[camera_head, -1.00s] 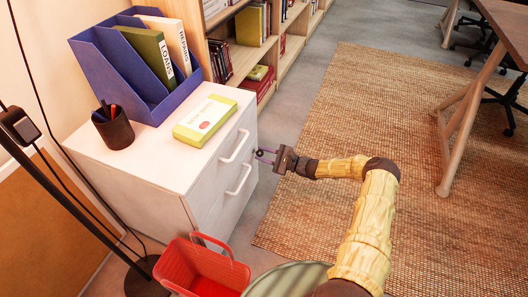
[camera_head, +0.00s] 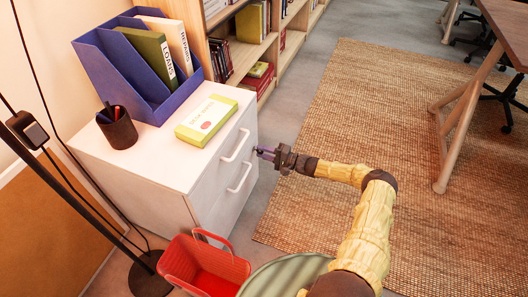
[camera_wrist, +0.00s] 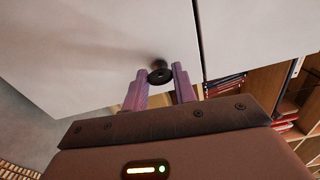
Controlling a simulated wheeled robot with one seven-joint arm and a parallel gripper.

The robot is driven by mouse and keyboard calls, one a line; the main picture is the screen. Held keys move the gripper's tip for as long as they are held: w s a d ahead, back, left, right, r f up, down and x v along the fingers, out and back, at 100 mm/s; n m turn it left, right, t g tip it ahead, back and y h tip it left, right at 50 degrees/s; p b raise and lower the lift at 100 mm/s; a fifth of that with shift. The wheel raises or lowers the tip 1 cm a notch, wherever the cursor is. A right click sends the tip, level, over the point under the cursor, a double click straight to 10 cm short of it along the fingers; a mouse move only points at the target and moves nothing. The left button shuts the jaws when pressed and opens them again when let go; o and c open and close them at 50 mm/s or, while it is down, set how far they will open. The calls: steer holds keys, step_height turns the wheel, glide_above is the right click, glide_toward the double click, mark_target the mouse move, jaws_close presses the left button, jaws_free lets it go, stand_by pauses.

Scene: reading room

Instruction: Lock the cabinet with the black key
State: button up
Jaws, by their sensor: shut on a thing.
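The white cabinet (camera_head: 150,170) has two drawer fronts with white bar handles on its right-facing side. My gripper (camera_head: 261,153) is at that front, beside the handles and near its far edge. In the wrist view the purple fingers (camera_wrist: 160,80) are shut on the round dark head of the black key (camera_wrist: 159,76). The key sits against or very close to the white front, near a dark vertical gap. The key's shaft and any keyhole are hidden behind its head, so I cannot tell how deep it is in.
On the cabinet top are a blue file holder (camera_head: 100,62) with binders, a dark pen cup (camera_head: 118,130) and a yellow-green box (camera_head: 205,122). A red basket (camera_head: 185,262) stands in front, a black lamp pole (camera_head: 75,205) at left. Bookshelves (camera_head: 255,50) stand behind; rug at right.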

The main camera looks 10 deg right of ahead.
steer(key=shift+d+n, duration=0.1)
steer(key=shift+n, duration=0.4)
steer(key=shift+c, duration=0.2)
steer(key=shift+o, duration=0.2)
steer(key=o, duration=1)
steer(key=shift+c, duration=0.2)
steer(key=p+v, duration=0.4)
steer(key=v, duration=1.3)
steer(key=shift+s+d, duration=0.2)
steer(key=shift+a, duration=0.1)
